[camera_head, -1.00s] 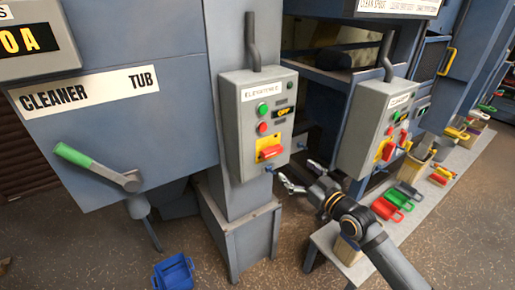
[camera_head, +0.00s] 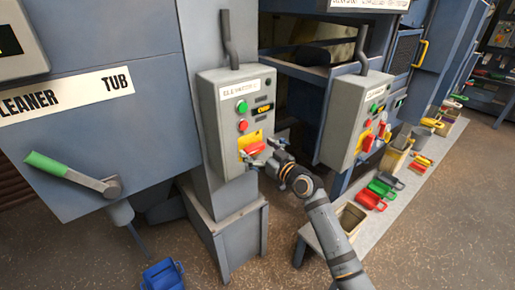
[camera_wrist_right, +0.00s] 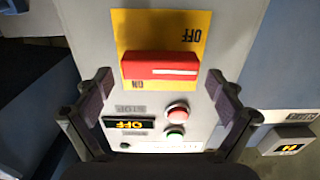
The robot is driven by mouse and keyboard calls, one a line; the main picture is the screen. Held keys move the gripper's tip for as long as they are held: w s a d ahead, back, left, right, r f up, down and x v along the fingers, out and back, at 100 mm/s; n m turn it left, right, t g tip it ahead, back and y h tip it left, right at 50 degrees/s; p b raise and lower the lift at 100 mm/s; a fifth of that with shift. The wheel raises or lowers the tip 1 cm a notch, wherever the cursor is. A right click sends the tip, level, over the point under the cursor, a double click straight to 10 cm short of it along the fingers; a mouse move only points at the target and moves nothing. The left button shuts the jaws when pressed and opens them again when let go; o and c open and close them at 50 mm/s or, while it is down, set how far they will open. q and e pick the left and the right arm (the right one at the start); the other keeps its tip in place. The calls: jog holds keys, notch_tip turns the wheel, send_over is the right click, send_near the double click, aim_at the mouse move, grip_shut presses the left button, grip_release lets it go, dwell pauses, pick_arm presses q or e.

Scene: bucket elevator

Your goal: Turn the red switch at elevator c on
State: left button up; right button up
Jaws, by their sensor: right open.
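The grey control box (camera_head: 213,120) labelled as an elevator hangs on a blue-grey post; the label's last letter is too small to read. Its red switch (camera_head: 254,147) sits on a yellow plate near the bottom. In the right wrist view the red switch (camera_wrist_right: 160,68) lies crosswise, its white line pointing right, with ON and OFF marked on the plate. My left gripper is not in view.
A second similar box (camera_head: 352,120) hangs to the right. A long bench (camera_head: 400,185) with coloured scoops and bins runs along the right. A green-handled lever (camera_head: 75,175) is at the left, with a blue bucket (camera_head: 163,275) on the floor below.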

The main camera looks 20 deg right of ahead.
jog(key=c, duration=1.2)
jog(key=shift+o, duration=0.2)
jog(key=shift+m, duration=0.3)
jog(key=m, duration=0.3)
jog(key=shift+w+d+m+p, duration=0.1)
jog(key=shift+d+m+p, duration=0.1)
jog(key=shift+m+p, duration=0.2)
jog(key=m, duration=0.2)
jog(key=m+p, duration=0.1)
jog(key=m, duration=0.1)
jog(key=shift+d+f+m, duration=0.1)
jog(key=shift+d+m, duration=0.1)
jog(key=shift+m, duration=0.1)
jog(key=m+p, duration=0.1)
jog(key=m, duration=0.3)
jog(key=shift+w+d+f, duration=0.1)
jog(key=shift+f, duration=0.05)
jog(key=shift+f+m+p, duration=0.15)
jog(key=shift+m+p, duration=0.3)
jog(key=shift+m, duration=0.75)
jog(key=shift+f+m+p, duration=0.15)
jog(key=shift+m+p, duration=0.25)
jog(key=shift+m, duration=0.8)
